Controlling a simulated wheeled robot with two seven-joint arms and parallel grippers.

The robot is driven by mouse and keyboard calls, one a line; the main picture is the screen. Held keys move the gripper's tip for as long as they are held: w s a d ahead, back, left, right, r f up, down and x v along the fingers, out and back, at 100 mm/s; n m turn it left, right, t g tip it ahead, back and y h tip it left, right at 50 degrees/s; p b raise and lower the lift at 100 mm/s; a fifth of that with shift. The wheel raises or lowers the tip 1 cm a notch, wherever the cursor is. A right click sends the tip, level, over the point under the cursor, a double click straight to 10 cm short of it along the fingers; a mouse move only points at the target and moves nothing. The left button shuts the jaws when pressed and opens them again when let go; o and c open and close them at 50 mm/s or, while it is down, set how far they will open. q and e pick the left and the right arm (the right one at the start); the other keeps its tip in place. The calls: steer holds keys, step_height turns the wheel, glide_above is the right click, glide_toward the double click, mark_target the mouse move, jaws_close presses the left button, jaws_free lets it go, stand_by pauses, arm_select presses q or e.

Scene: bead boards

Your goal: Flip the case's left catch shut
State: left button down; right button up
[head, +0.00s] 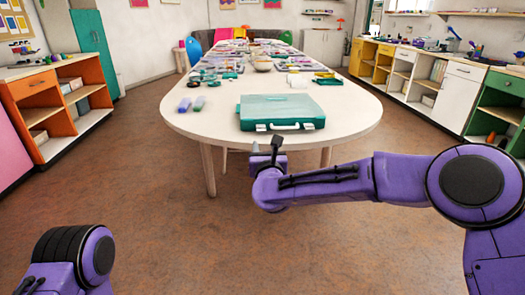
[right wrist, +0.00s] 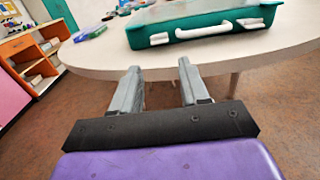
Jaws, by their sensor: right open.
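The teal case (head: 281,106) lies closed-looking on the near end of the table, its front towards me. Its white handle (head: 284,127) is in the middle of the front. The small white left catch (head: 261,127) is left of the handle; it also shows in the right wrist view (right wrist: 158,39). A right catch (right wrist: 250,22) is on the other side. I cannot tell whether either catch is flipped up or down. My right gripper (right wrist: 159,67) is open and empty, in front of the table edge, apart from the case and roughly in line with the left catch. My left gripper is out of view.
The pale table (head: 345,125) has a rounded near edge. Purple and teal pieces (head: 191,104) lie left of the case, and dishes and a yellow item (head: 324,74) behind it. Bare floor (head: 150,190) surrounds the table; cabinets (head: 52,98) stand at the sides.

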mark_target(262, 140)
steer(key=w, duration=1)
steer(key=c, duration=0.8)
step_height(262, 140, up, 2)
steer(key=g+p, duration=0.1)
steer(key=p, duration=0.4)
steer(key=g+p, duration=0.1)
steer(key=p, duration=0.3)
steer(key=r+g+p, duration=0.1)
steer(key=p, duration=0.4)
steer(key=g+p, duration=0.2)
steer(key=p, duration=0.3)
steer(key=shift+w+r, duration=0.25)
steer(key=shift+w, duration=0.05)
steer(key=shift+f+g+p, duration=0.2)
steer(key=shift+g+p, duration=0.1)
steer(key=shift+p, duration=0.35)
steer(key=shift+f, duration=0.2)
